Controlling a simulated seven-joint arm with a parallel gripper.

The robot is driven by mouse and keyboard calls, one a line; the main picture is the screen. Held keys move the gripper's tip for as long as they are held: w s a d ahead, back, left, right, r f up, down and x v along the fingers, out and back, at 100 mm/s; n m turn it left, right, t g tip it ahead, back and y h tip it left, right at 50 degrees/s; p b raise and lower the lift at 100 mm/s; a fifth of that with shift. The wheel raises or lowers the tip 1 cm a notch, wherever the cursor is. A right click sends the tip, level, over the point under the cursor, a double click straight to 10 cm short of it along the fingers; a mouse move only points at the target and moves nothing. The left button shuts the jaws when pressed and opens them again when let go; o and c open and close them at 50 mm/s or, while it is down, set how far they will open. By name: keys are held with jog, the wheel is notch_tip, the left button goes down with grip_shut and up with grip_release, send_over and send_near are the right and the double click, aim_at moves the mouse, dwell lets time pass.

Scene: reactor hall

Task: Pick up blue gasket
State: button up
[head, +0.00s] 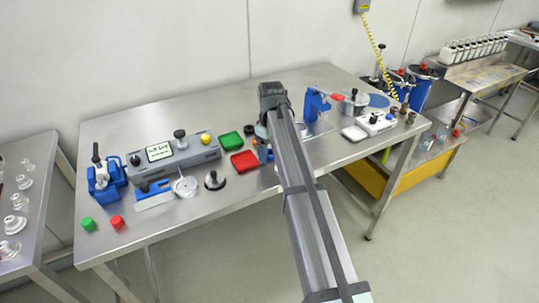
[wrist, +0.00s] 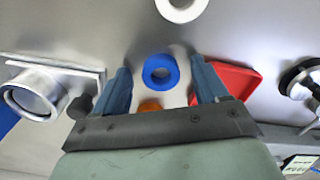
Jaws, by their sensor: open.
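The blue gasket (wrist: 160,71) is a thick blue ring with a round hole, seen in the wrist view. It lies on a pale surface between the two blue fingers of my gripper (wrist: 161,80). The fingers are open, with a gap on each side of the ring. An orange piece (wrist: 150,106) shows just below the ring, partly hidden by my gripper body. In the head view my arm covers much of this spot, and I cannot make out the gasket there.
A white ring (wrist: 181,8) lies beyond the gasket. A red tray (wrist: 238,79) is close to the right finger, and a metal fixture (wrist: 45,90) stands at left. In the head view, a green tray (head: 230,141) and grey console (head: 172,153) stand left of my arm.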

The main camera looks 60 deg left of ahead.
jog(key=shift+c, duration=0.4)
jog(key=c, duration=1)
jog(key=shift+c, duration=0.2)
